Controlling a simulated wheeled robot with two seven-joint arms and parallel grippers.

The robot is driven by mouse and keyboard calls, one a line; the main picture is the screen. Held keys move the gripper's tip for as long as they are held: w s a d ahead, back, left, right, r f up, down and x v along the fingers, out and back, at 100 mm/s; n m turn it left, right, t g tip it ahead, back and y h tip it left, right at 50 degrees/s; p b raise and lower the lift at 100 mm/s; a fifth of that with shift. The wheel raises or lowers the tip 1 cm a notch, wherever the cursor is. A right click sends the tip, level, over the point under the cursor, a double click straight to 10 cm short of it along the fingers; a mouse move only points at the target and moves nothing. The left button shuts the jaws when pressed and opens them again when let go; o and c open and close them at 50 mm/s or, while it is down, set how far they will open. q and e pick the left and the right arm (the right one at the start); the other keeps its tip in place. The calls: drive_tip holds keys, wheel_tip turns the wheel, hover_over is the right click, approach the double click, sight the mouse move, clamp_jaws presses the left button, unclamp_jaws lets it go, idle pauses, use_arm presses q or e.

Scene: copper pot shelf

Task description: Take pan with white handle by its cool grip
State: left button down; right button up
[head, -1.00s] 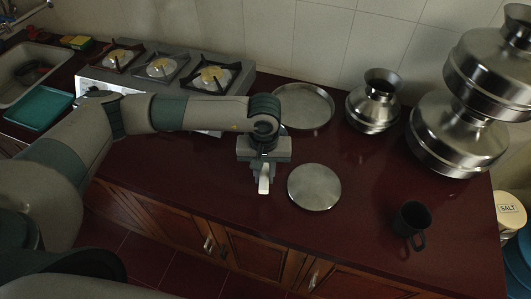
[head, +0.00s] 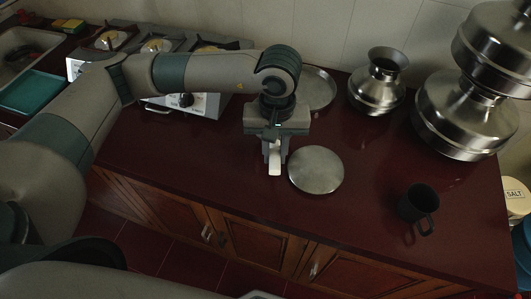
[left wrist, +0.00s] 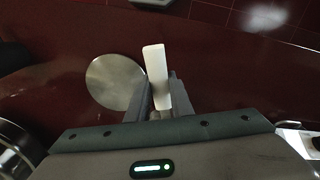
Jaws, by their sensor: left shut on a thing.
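My left gripper (head: 274,158) is shut on a white handle (head: 275,163), low over the front part of the counter. In the left wrist view the handle (left wrist: 155,62) stands out between the two fingers (left wrist: 161,98). A shallow round metal pan (head: 323,88) lies behind the gripper, partly covered by my arm. The join between handle and pan is hidden by the gripper and wrist. My right gripper is not in view.
A flat metal disc (head: 316,170) lies just right of the gripper, apart from the handle. A metal pot (head: 377,92), stacked large vessels (head: 465,115) and a dark mug (head: 417,203) stand further right. The stove (head: 205,103) is behind left. The front counter is clear.

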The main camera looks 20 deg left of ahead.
use_arm(q)
drive_tip(key=s+d+r+b, duration=0.2)
drive_tip(key=s+d+r, duration=0.2)
drive_tip(key=d, duration=0.2)
drive_tip(key=shift+r+b, duration=0.2)
drive_tip(key=shift+b, duration=0.1)
drive_tip(key=shift+r, duration=0.1)
idle(0.3)
drive_tip(key=shift+r+p, duration=0.35)
drive_tip(key=shift+r, duration=2.05)
drive_tip(key=shift+a, duration=0.1)
